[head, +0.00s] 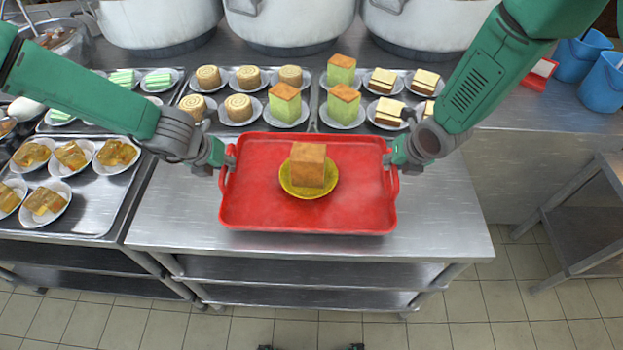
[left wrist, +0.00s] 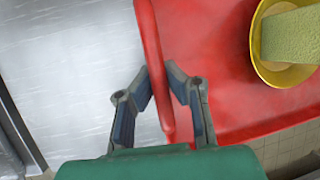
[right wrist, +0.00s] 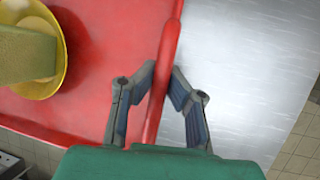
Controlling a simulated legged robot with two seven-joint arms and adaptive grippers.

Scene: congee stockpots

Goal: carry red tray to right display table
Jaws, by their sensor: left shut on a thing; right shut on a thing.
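The red tray (head: 250,205) is over the steel table in front of me in the head view, and looks level. A yellow plate (head: 303,192) with a brown-topped block of cake (head: 308,165) stands near its middle. My left gripper (head: 228,160) is shut on the tray's left handle; the left wrist view shows the red handle (left wrist: 152,60) between the fingers (left wrist: 160,95). My right gripper (head: 388,160) is shut on the right handle, which shows between the fingers (right wrist: 165,90) in the right wrist view. I cannot tell whether the tray touches the table.
The steel table (head: 440,215) is bare around the tray. Plates of cakes (head: 285,105) stand behind it, with large pots (head: 290,20) further back. A tray table with plated pastries (head: 75,155) adjoins at left. A lower steel table (head: 595,215) and blue buckets (head: 580,55) are at right.

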